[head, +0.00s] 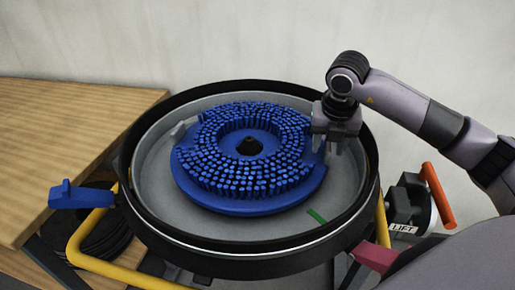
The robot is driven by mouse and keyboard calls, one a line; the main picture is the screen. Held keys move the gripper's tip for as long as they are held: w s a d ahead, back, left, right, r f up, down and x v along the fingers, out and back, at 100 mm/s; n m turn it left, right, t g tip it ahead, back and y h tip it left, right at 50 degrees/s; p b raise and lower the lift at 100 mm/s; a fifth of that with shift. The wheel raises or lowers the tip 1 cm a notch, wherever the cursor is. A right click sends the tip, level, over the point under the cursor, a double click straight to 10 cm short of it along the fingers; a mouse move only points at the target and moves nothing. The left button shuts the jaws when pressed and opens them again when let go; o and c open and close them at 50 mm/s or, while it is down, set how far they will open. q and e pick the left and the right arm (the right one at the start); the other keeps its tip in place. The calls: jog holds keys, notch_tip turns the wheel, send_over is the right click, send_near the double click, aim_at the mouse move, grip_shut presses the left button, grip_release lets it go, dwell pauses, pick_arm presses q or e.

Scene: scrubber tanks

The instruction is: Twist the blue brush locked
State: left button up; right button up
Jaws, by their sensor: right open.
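The blue brush (246,206) is a round disc with blue bristle tufts around a dark centre hub (250,146). It lies bristles up inside the round grey pan of the scrubber deck, which has a black rim (140,213). My right gripper (328,146) points down over the right edge of the brush, and its fingers are open. The gripper hides part of the brush's right edge; I cannot tell whether the fingers touch it. My left gripper is not in view.
A green mark (317,215) is on the pan floor at the front right. A blue lever (80,196) sticks out left and a red one (374,256) front right. An orange-handled lift lever (438,195) stands right. A wooden table (60,130) is at left; a pale wall is behind.

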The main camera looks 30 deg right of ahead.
aim_at(327, 152)
grip_shut()
jog(key=shift+w+r, duration=0.1)
jog(key=shift+r, duration=0.15)
jog(key=shift+s+a+f+m+p, duration=0.2)
jog(key=shift+s+a+m+p, duration=0.1)
jog(key=shift+s+a+m, duration=0.75)
jog(key=shift+s, duration=0.1)
jog(key=shift+s+a+m+g+p, duration=0.35)
jog(key=shift+s+a+m, duration=0.4)
jog(key=shift+s+a, duration=0.25)
jog(key=shift+w, duration=0.1)
jog(key=shift+a+h, duration=0.2)
jog(key=shift+h, duration=0.1)
